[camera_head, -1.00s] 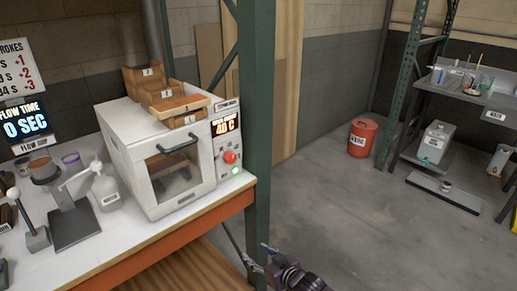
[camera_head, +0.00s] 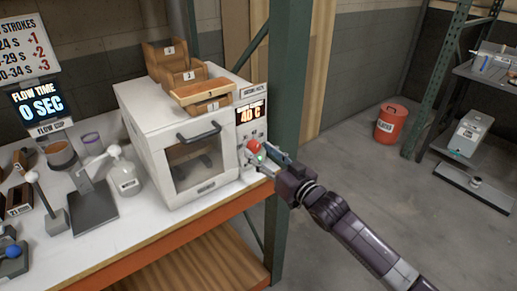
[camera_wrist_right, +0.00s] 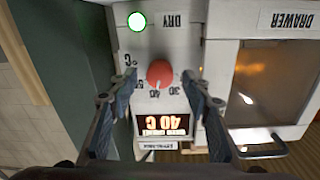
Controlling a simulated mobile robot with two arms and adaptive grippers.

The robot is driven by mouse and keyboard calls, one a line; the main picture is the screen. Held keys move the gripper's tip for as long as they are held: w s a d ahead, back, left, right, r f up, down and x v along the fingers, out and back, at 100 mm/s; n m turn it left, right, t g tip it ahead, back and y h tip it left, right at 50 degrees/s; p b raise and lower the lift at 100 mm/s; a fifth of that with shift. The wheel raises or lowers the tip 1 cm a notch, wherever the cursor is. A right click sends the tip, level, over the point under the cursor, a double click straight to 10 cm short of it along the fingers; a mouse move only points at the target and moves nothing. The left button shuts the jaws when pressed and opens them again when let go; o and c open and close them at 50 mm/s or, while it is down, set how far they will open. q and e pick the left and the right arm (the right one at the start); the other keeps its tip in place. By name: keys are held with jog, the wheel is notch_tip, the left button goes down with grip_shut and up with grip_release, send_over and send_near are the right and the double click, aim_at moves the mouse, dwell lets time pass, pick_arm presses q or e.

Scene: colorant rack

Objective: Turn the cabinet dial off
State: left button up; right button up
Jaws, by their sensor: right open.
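The white cabinet (camera_head: 150,108) stands on the bench with a control panel on its right side. Its round red dial (camera_head: 254,146) shows between my fingers in the wrist view (camera_wrist_right: 160,74), with temperature marks around it. The orange display (camera_head: 250,112) reads 40 C and appears upside down in the wrist view (camera_wrist_right: 165,124). A green light (camera_wrist_right: 136,21) marked DRY is lit. My right gripper (camera_head: 268,161) is open at the panel, one finger on each side of the dial; I cannot tell whether they touch it. My left gripper is not in view.
The cabinet's windowed door with a dark handle (camera_head: 199,133) is beside the panel. A green rack post (camera_head: 289,90) stands close to the panel's right. Wooden boxes (camera_head: 180,75) sit on top. Open floor lies to the right, with a red bin (camera_head: 390,125).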

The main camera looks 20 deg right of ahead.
jog(key=shift+w+a, duration=0.25)
jog(key=shift+w, duration=0.45)
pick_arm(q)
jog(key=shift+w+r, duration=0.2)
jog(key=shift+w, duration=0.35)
pick_arm(e)
jog(key=shift+w, duration=0.15)
jog(key=c, duration=1.1)
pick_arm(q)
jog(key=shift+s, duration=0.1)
pick_arm(e)
jog(key=shift+c, duration=0.3)
